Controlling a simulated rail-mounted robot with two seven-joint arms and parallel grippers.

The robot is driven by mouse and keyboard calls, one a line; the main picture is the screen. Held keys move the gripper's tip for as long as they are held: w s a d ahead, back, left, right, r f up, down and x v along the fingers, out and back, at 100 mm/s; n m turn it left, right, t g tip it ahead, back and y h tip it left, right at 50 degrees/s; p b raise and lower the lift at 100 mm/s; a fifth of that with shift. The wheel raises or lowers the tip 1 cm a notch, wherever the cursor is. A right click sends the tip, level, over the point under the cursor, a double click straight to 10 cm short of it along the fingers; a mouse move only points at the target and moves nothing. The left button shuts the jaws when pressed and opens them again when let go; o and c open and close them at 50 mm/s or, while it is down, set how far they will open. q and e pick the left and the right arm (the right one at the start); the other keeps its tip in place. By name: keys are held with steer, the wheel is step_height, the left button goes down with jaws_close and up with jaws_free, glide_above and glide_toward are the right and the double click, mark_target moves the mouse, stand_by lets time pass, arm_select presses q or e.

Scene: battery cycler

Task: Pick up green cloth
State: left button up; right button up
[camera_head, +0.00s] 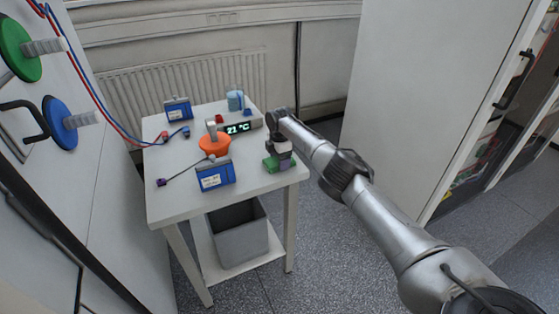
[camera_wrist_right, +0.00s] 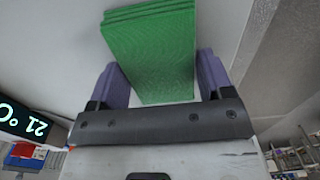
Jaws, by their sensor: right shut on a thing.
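The green cloth (camera_head: 271,164) is at the right edge of the white table (camera_head: 176,205), a folded stack in several layers. My right gripper (camera_head: 279,156) points down over it. In the right wrist view the cloth (camera_wrist_right: 152,48) lies between the two purple fingers of the right gripper (camera_wrist_right: 162,82), which is shut on it. I cannot tell whether the cloth is lifted off the table. My left gripper is not in view.
Close to the gripper are a display reading 21 °C (camera_head: 238,128), an orange object (camera_head: 214,145) and a blue battery-like box (camera_head: 215,175). Another blue box (camera_head: 178,109) and a light blue item (camera_head: 235,100) stand farther back. A grey bin (camera_head: 240,238) sits below the tabletop.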

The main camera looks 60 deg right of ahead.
step_height(320, 180, up, 4)
steer(key=shift+f+p, duration=0.1)
steer(key=shift+p, duration=0.85)
steer(key=shift+s+r, duration=0.1)
steer(key=shift+r, duration=0.25)
steer(key=shift+s+a+r+p, duration=0.35)
steer(key=shift+s+r+p, duration=0.3)
steer(key=shift+p, duration=0.45)
steer(key=s+a+r+p, duration=0.3)
steer(key=s+a+r, duration=0.1)
steer(key=s, duration=0.4)
steer(key=shift+s+a+r, duration=0.3)
steer(key=shift+s+r, duration=0.1)
steer(key=shift+r, duration=0.2)
